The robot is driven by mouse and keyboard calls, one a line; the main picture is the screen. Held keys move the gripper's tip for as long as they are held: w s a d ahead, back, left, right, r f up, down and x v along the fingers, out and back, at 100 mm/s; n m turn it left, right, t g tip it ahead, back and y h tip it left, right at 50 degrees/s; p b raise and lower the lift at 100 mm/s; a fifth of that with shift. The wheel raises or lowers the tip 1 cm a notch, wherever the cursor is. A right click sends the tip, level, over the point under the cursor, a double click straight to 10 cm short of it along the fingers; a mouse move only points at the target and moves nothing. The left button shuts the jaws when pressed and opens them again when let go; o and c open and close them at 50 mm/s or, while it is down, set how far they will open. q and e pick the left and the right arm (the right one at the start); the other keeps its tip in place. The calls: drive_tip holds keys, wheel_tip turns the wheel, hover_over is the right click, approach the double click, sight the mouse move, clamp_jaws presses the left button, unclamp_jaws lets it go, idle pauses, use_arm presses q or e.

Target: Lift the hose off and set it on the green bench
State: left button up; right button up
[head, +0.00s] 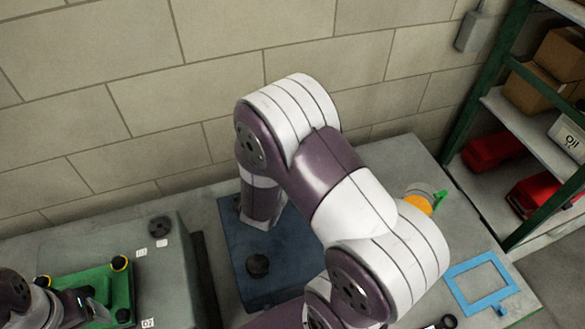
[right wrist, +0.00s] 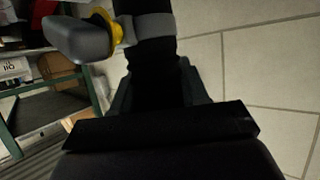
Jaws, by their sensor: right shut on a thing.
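In the right wrist view my right gripper (right wrist: 155,95) is shut on a black, hose-like piece (right wrist: 150,65) with a grey band (right wrist: 153,27) around it. In the head view my right arm fills the middle and its gripper is hidden. The hose cannot be made out clearly there.
A blue block (head: 235,235) stands under my right arm. An orange and grey part with a green tab (head: 418,204) and a blue frame (head: 452,277) lie on the bench. Shelves (head: 515,120) stand at the right. A yellow-collared grey piece (right wrist: 78,38) shows beside the held piece.

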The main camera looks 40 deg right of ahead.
wheel_tip(320, 180, up, 7)
drive_tip(key=shift+s+f, duration=0.1)
drive_tip(key=shift+s, duration=0.05)
drive_tip(key=shift+r+p, duration=0.75)
drive_tip(key=shift+p, duration=0.15)
wheel_tip(320, 180, up, 4)
drive_tip(key=p, duration=0.3)
drive_tip(key=shift+f+p, duration=0.25)
drive_tip(key=shift+p, duration=0.15)
drive_tip(key=shift+f, duration=0.15)
